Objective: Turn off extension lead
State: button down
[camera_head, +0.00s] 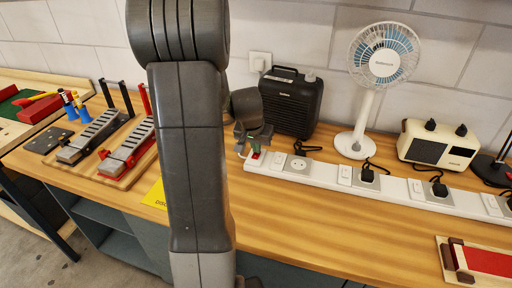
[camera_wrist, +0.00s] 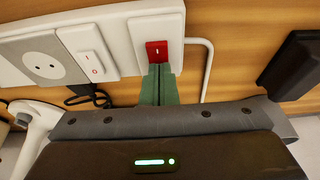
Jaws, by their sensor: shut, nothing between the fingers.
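The extension lead (camera_head: 325,180) is a long white strip lying across the wooden bench, with several sockets and small white switches. Its red switch (camera_head: 256,155) is at the left end; the wrist view shows the red switch (camera_wrist: 157,48) with a light mark on it. My gripper (camera_head: 246,149) is over that end of the strip. In the wrist view, the green fingertips of my gripper (camera_wrist: 159,70) are together and empty, right at the edge of the red switch and covering part of it. I cannot tell whether they press on it.
A black heater (camera_head: 291,102) stands close behind the strip's left end. A white fan (camera_head: 383,64), a cream device (camera_head: 437,146) and a black lamp base (camera_head: 489,168) stand farther right. Black plugs (camera_head: 367,175) sit in some sockets. The bench in front of the strip is mostly clear.

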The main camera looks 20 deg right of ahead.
jog(key=shift+f, duration=0.15)
jog(key=shift+s+a, duration=0.1)
jog(key=shift+s+a+f, duration=0.1)
jog(key=shift+s+a, duration=0.1)
jog(key=shift+s, duration=0.1)
jog(key=shift+s+a, duration=0.25)
jog(key=shift+s, duration=0.1)
